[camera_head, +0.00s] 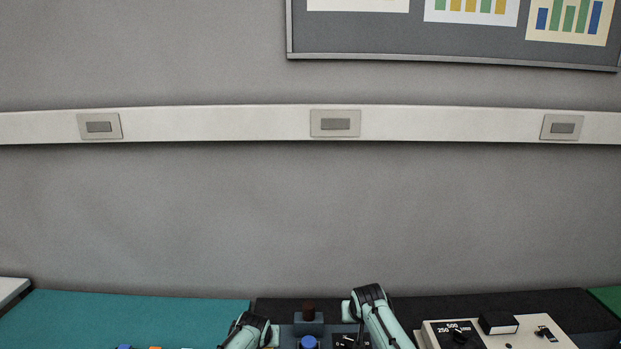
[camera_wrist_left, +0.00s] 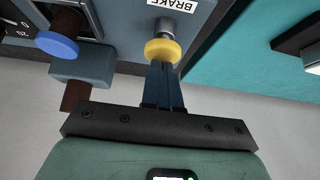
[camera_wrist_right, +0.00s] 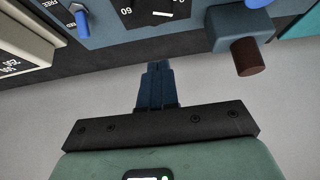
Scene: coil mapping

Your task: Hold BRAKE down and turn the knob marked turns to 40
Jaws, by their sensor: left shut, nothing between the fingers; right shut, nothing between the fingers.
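The BRAKE button has a yellow cap (camera_wrist_left: 163,51) on a metal stem, beside its white BRAKE label (camera_wrist_left: 172,4) in the left wrist view. My left gripper (camera_wrist_left: 161,68) is shut and empty, its tips at the yellow cap; whether they press it is unclear. In the right wrist view a black dial (camera_wrist_right: 152,14) with a white pointer line and the number 60 is cut off by the top edge. Its name is not visible. My right gripper (camera_wrist_right: 157,66) is shut and empty, apart from the dial. In the head view both fingertips are out of sight.
A block (camera_wrist_right: 240,28) with a brown cylinder (camera_wrist_right: 247,57) juts out right of the right gripper. A blue knob (camera_wrist_left: 57,45) is left of BRAKE. A cream panel (camera_head: 500,341) stands right of my arms. A teal mat (camera_head: 130,308) lies left.

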